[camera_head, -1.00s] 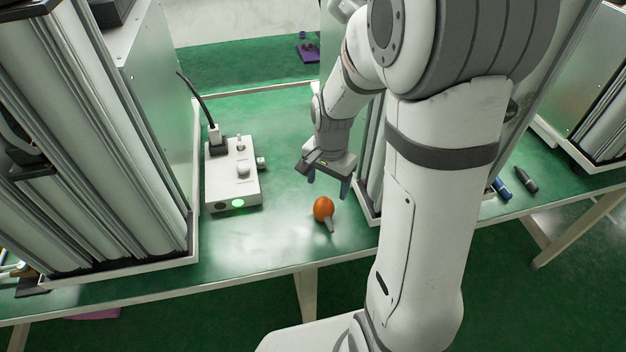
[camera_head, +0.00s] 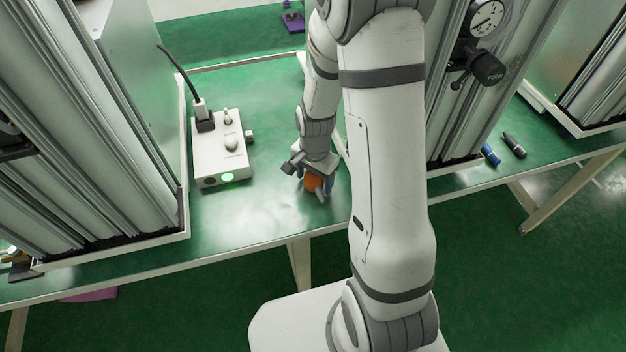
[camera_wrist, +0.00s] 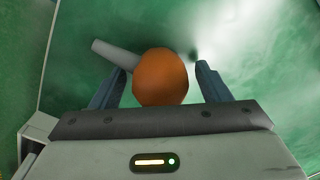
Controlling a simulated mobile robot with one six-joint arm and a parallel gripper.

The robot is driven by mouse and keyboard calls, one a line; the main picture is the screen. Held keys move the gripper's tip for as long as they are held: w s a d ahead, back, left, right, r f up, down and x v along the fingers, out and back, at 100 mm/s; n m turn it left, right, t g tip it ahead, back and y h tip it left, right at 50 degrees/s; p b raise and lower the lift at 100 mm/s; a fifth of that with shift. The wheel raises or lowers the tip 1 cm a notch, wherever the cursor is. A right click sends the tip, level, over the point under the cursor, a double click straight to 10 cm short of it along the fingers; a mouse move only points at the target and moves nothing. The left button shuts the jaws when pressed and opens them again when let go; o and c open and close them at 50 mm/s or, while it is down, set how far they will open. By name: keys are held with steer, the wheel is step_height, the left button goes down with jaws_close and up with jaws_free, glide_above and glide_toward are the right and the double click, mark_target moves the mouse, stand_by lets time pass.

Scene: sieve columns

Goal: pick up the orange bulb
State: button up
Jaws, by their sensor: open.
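The orange bulb (camera_head: 313,182) with a grey nozzle lies on the green bench top, near its front edge. My gripper (camera_head: 314,189) is low over it in the head view, and its fingers partly hide the bulb. In the wrist view the bulb (camera_wrist: 160,78) sits between the two blue-grey fingertips of my gripper (camera_wrist: 157,72), with its nozzle pointing to the upper left, past the left finger. The jaws are open, and a gap shows between the bulb and the right finger. I cannot tell whether the left finger touches the nozzle.
A white control box (camera_head: 221,158) with a green light and a black cable stands left of my gripper. Tall sieve columns (camera_head: 95,130) rise on the left and more stand on the right. Blue and black markers (camera_head: 513,146) lie at the right. The bench's front edge is close.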

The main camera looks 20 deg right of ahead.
steer(key=shift+c, duration=0.2)
steer(key=c, duration=0.7)
